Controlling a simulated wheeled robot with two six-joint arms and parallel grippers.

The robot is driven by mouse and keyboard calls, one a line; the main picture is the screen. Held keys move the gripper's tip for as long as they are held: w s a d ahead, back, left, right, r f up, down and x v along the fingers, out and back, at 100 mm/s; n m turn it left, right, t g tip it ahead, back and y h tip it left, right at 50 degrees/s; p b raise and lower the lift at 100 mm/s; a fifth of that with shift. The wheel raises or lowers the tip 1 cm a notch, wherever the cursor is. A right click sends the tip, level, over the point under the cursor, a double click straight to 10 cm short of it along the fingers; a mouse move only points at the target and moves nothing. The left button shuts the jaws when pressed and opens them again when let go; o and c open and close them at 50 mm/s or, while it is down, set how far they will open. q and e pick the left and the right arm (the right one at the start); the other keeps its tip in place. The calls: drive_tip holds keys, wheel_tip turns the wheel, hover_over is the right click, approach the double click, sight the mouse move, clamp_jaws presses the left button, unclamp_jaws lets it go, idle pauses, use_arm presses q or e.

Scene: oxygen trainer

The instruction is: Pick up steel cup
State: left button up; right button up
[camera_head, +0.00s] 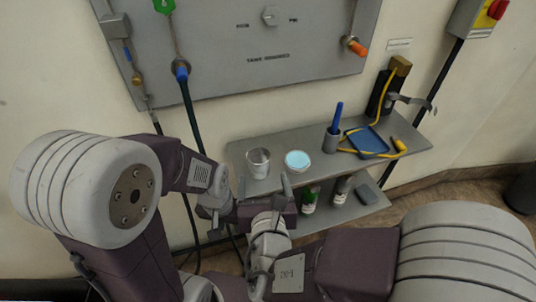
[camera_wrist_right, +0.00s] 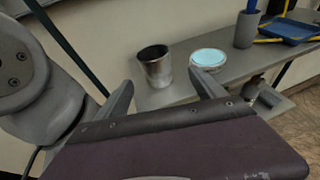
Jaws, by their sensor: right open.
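The steel cup (camera_head: 258,162) is a shiny open cup standing upright near the left end of the grey shelf. It also shows in the right wrist view (camera_wrist_right: 155,68), just beyond my right gripper (camera_wrist_right: 161,82). In that view my right gripper's fingers are spread, with the cup in line with the gap between them and nothing held. In the head view my right gripper (camera_head: 264,182) is in front of the shelf edge, below the cup. My left gripper (camera_head: 213,204) is at the lower left of the shelf, partly hidden by arm parts, and its jaws cannot be made out.
A round container with a pale blue top (camera_head: 297,160) stands close to the cup's right. A grey holder with a blue item (camera_head: 333,138) and a blue tray (camera_head: 367,142) are further right. Bottles (camera_head: 310,199) stand on a lower shelf. A dark hose (camera_head: 190,115) hangs left.

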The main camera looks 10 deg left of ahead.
sight(258, 154)
drive_tip(key=shift+w+a+f, duration=0.1)
drive_tip(key=shift+w, duration=0.1)
drive_tip(key=shift+b+x, duration=0.4)
drive_tip(key=shift+x, duration=0.8)
drive_tip(key=shift+w+a, duration=0.15)
drive_tip(key=shift+w, duration=0.25)
drive_tip(key=x, duration=0.5)
drive_tip(key=shift+a+b, duration=0.3)
drive_tip(key=shift+b, duration=0.05)
drive_tip(key=shift+s+r, duration=0.1)
drive_tip(key=shift+r, duration=0.15)
drive_tip(key=shift+c, duration=0.7)
drive_tip(key=c, duration=1.3)
drive_tip(key=shift+r, duration=0.5)
drive_tip(key=shift+c, duration=0.2)
drive_tip(key=r, duration=0.1)
drive_tip(key=r+p, duration=0.2)
drive_tip(key=r, duration=0.1)
drive_tip(key=shift+s+d, duration=0.1)
drive_tip(key=shift+d, duration=0.15)
drive_tip(key=s+d+r, duration=0.5)
drive_tip(key=d+r, duration=0.1)
drive_tip(key=d, duration=0.3)
drive_tip(key=shift+s+d, duration=0.3)
drive_tip(key=shift+d, duration=0.05)
